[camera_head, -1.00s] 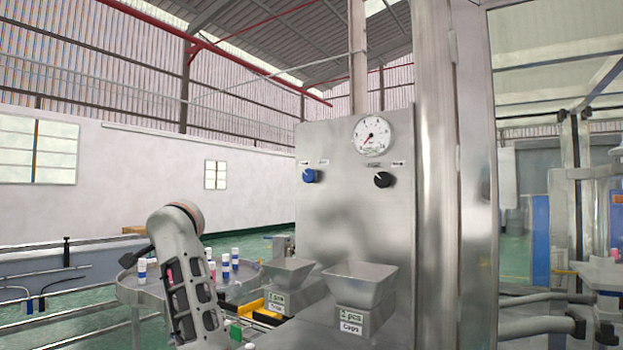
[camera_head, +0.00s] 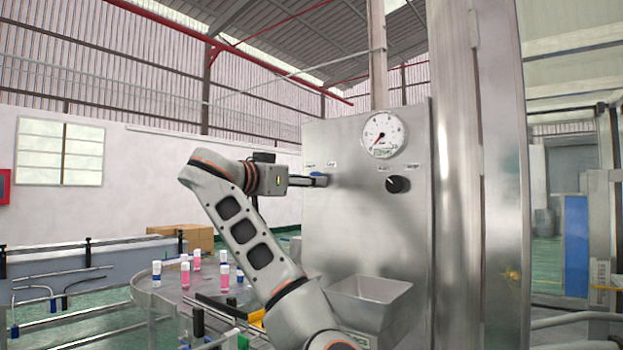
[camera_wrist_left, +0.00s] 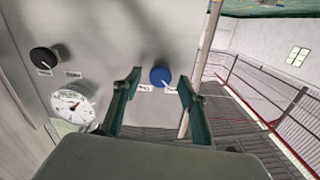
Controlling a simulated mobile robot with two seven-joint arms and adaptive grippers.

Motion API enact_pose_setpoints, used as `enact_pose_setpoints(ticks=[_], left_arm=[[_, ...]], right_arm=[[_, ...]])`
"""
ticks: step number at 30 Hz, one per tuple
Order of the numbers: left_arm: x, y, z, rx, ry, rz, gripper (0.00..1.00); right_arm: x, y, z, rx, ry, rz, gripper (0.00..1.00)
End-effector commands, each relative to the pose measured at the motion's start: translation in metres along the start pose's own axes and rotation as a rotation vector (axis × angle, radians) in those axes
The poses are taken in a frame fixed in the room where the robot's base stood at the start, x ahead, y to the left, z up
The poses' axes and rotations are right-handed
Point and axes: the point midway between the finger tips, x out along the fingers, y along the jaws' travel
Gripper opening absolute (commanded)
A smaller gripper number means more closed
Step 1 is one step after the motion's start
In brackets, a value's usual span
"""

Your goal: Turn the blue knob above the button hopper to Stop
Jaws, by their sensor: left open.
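The blue knob (camera_head: 318,175) is on the upright steel panel (camera_head: 345,225), mostly hidden by my gripper in the head view. The left wrist view shows the knob (camera_wrist_left: 160,76) clearly. Its white mark points toward the right-hand of two small labels there; their words are too small to read. My left gripper (camera_head: 318,181) is level with the knob. Its two fingers (camera_wrist_left: 158,100) are open, one on each side of the knob in the wrist view, with nothing held. Whether they touch it, I cannot tell. My right gripper is not in view.
A black knob (camera_head: 398,184) and a round gauge (camera_head: 385,135) share the panel, to the right. A steel hopper (camera_head: 372,300) stands below. A round table (camera_head: 172,285) with pink and blue-capped bottles is at lower left. A thick steel post (camera_head: 490,180) stands right of the panel.

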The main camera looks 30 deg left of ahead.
Motion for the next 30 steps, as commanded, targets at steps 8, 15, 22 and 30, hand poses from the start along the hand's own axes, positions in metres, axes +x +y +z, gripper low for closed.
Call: enact_pose_setpoints(ticks=[8, 15, 22, 30], left_arm=[[0.024, -0.001, 0.001, 0.001, -0.002, -0.002, 0.42], [0.025, -0.001, 0.001, 0.001, -0.002, -0.002, 0.42], [0.025, -0.001, 0.001, 0.001, -0.002, -0.002, 0.04], [0.025, -0.001, 0.001, 0.021, -0.001, -0.002, 0.04]], right_arm=[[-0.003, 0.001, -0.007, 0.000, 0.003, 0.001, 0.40], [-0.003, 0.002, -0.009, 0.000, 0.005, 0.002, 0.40], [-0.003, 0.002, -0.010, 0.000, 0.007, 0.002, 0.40], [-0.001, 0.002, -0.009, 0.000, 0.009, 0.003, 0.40]])
